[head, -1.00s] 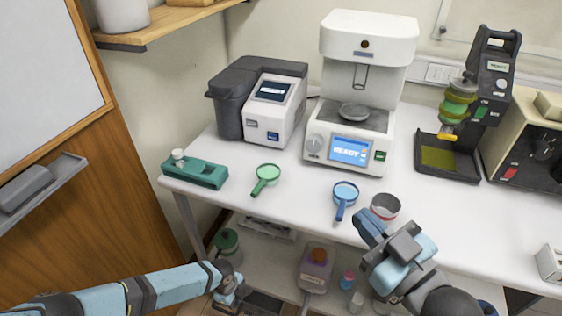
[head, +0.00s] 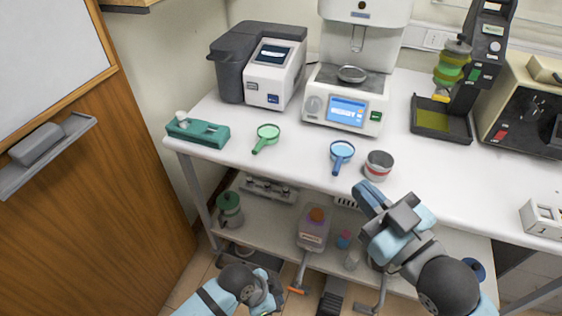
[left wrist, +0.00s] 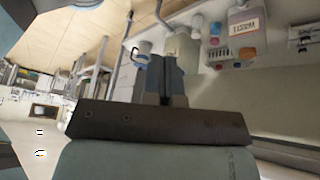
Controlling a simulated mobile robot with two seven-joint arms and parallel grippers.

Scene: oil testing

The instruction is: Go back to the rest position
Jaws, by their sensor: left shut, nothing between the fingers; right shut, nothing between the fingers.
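My left gripper (head: 268,303) is low at the bottom of the head view, in front of the lower shelf and below the tabletop. In the left wrist view its two fingers (left wrist: 172,98) are together with nothing between them. My right gripper (head: 364,192) is at the table's front edge, just below a grey cup with a red band (head: 378,166). Its fingers look closed and empty. A gap between it and the cup is hard to judge.
The white table (head: 235,160) holds a green-handled dish (head: 266,138), a blue-handled dish (head: 341,155), a teal holder (head: 200,132), a white READY machine (head: 345,110) and a grey-white analyser (head: 262,75). The lower shelf (head: 265,215) carries a bottle (head: 314,228) and a green-lidded jar (head: 229,208).

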